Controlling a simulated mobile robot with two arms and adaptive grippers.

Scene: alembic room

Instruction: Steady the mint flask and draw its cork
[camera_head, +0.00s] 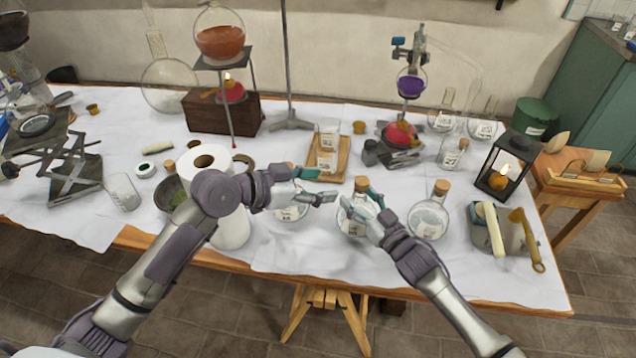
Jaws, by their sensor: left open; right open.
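A round clear flask with a cork (361,183) in its neck stands near the front of the cloth-covered table; its label is too small to read, so I cannot tell whether it is the mint one. My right gripper (358,198) is open in front of this flask (354,228), its fingers overlapping the flask and neck in the view; contact is unclear. My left gripper (324,185) is open to the left of the flask, apart from it and pointing toward it. A second corked flask (430,220) stands to the right. Another flask (291,213) is partly hidden under my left gripper.
A wooden tray (345,157) with small labelled glassware lies behind. A paper roll (232,232) stands at left, partly behind my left arm. The front table edge is close.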

